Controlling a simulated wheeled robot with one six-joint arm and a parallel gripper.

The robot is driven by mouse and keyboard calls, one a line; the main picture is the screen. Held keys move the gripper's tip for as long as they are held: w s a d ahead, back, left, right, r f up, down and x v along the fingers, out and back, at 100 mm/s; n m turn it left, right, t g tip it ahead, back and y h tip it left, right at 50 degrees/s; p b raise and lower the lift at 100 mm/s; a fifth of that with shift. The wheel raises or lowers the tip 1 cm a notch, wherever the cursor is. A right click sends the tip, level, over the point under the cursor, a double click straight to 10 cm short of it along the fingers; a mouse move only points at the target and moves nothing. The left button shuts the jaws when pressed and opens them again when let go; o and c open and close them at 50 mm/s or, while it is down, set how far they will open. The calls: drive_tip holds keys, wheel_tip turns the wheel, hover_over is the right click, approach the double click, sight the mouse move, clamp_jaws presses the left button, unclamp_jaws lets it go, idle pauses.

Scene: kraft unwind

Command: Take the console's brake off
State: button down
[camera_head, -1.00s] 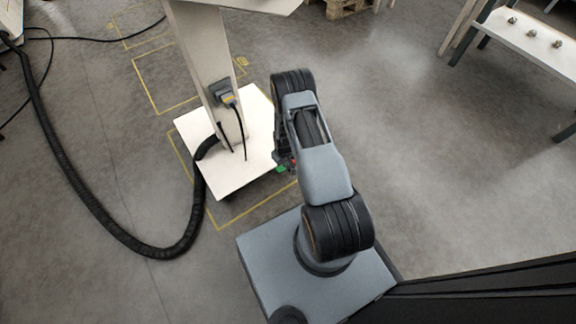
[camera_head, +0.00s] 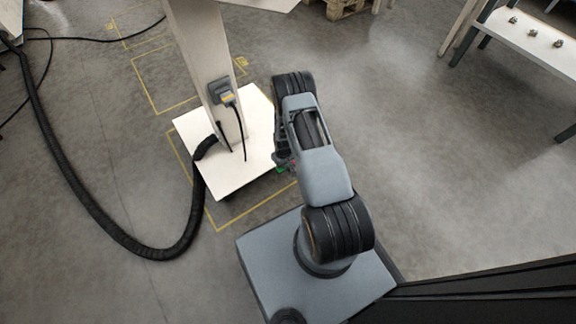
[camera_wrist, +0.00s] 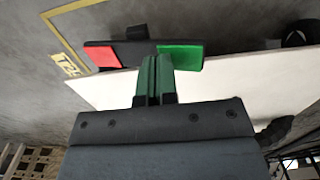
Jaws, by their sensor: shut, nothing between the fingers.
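The console (camera_head: 229,125) is a pale column on a white base plate (camera_head: 205,175), with my arm at its right side. In the wrist view the plate (camera_wrist: 225,90) lies beyond my gripper. A dark pedal bar (camera_wrist: 130,50) sits along the plate's edge, with a red pad (camera_wrist: 101,57) at the left and a green pad (camera_wrist: 183,57) at the right. My gripper (camera_wrist: 157,60) is shut and empty; its green fingertips overlap the green pad's left part in view. I cannot tell whether they touch it. In the head view my arm mostly hides the gripper and pedal.
A thick black hose (camera_head: 120,235) loops over the floor from the left to the console's base. Yellow lines (camera_head: 250,212) mark the floor around the base. A bench (camera_head: 530,38) with small parts stands at the far right. The floor between is clear.

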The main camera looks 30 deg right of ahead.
drive_tip(key=shift+f+b, duration=0.3)
drive_tip(key=shift+f, duration=0.05)
idle(0.4)
drive_tip(key=shift+r+p, duration=2.45)
drive_tip(key=shift+r, duration=1.1)
